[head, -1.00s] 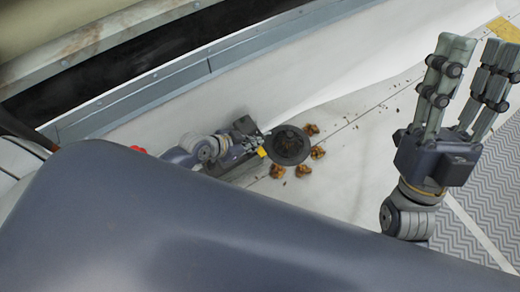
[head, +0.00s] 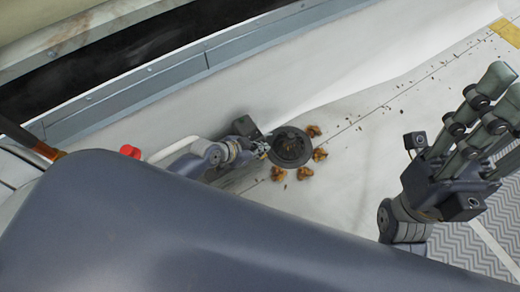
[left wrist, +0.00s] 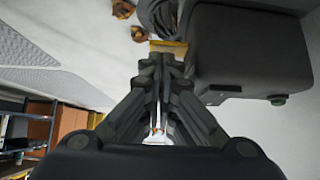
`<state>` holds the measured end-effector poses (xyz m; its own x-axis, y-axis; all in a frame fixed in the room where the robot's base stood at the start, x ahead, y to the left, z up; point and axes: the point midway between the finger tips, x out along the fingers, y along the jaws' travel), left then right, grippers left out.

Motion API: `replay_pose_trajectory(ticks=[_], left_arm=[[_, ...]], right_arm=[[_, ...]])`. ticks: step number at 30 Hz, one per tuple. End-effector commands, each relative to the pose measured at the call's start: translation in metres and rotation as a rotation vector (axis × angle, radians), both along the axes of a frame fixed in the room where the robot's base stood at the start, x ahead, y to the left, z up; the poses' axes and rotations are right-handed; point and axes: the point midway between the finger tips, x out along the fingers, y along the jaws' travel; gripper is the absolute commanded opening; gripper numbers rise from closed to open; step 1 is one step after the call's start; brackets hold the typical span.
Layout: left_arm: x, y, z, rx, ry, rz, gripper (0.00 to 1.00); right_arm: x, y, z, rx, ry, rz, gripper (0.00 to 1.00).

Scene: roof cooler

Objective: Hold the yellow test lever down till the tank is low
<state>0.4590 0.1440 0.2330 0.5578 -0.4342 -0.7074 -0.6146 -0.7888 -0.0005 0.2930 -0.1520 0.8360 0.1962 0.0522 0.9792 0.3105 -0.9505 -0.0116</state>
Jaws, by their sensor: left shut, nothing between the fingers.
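The yellow test lever (left wrist: 169,47) shows in the left wrist view as a short flat bar just past my fingertips, beside a dark box (left wrist: 245,45). My left gripper (left wrist: 163,62) is shut and empty, its tips at or very close to the lever; I cannot tell if they touch. In the head view my left gripper (head: 264,150) is next to the round dark drain (head: 290,147) and the dark box (head: 245,127); the lever is hidden there. My right gripper (head: 500,92) stands open and empty at the right edge, fingers up. I cannot make out the tank's level.
Several brown leaf clumps (head: 319,154) lie around the drain, with dark bits scattered on the pale roof. A grey metal curb (head: 150,94) runs along the back. A red knob (head: 130,151) shows at the left. A patterned walkway (head: 460,263) lies at the lower right.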

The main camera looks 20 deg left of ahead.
Motion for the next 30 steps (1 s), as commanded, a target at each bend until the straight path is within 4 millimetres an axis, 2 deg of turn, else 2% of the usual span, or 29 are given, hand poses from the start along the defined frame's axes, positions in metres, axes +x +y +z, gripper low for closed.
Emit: replay_pose_trajectory(ticks=[4, 9, 15, 30], left_arm=[[0.000, 0.000, -0.002, 0.001, 0.001, 0.000, 0.00], [0.000, 0.001, -0.022, 0.003, 0.000, -0.002, 0.00], [0.000, 0.000, -0.021, 0.002, 0.001, -0.001, 0.00], [-0.002, 0.001, -0.022, 0.003, 0.004, -0.001, 0.00]], right_arm=[[0.000, 0.000, -0.002, 0.000, 0.001, 0.000, 0.40], [0.002, 0.001, -0.008, -0.004, 0.000, 0.000, 0.40], [0.002, 0.001, 0.003, -0.006, -0.029, 0.000, 0.40], [0.001, 0.000, 0.001, -0.002, -0.025, -0.001, 0.40]])
